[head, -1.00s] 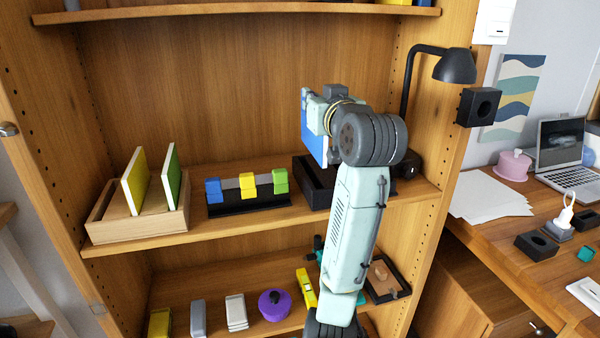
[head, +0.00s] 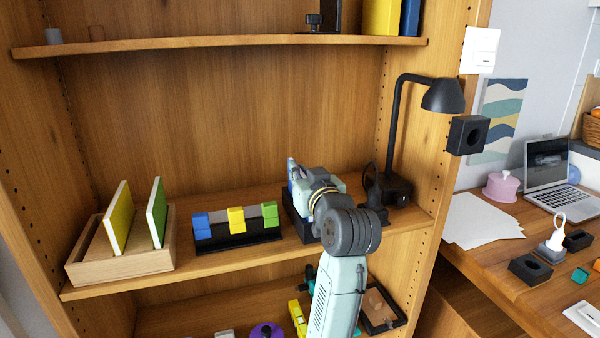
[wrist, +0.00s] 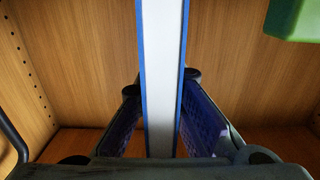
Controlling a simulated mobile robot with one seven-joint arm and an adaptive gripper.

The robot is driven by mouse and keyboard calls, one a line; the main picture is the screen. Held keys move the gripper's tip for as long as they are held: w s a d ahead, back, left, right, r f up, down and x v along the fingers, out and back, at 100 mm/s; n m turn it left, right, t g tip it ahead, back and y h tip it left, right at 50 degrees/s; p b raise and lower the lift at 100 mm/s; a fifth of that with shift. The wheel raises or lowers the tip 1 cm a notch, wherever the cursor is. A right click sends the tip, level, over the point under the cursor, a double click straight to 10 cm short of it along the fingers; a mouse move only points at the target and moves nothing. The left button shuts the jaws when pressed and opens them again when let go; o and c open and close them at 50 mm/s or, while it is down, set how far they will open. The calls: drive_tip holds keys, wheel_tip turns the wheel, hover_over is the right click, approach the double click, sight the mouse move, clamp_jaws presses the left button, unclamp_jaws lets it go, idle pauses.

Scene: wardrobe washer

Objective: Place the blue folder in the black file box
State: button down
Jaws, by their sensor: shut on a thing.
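The blue folder (wrist: 142,70) stands edge-on between the two fingers of my gripper (wrist: 165,85) in the wrist view, showing a white edge between blue covers. My gripper (head: 296,180) is shut on it. In the head view only a small strip of the folder (head: 291,168) shows, at the left of my gripper. The black file box (head: 296,224) stands on the middle shelf, directly below my gripper and largely hidden by my arm. I cannot tell whether the folder's lower end is inside the box.
A wooden box (head: 120,266) with a yellow folder (head: 117,215) and a green folder (head: 157,212) stands at the shelf's left. A black rack (head: 238,240) with coloured clips is beside the file box. A black lamp (head: 392,188) stands close to its right.

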drive_tip(key=shift+f, duration=0.15)
drive_tip(key=c, duration=1.7)
unclamp_jaws()
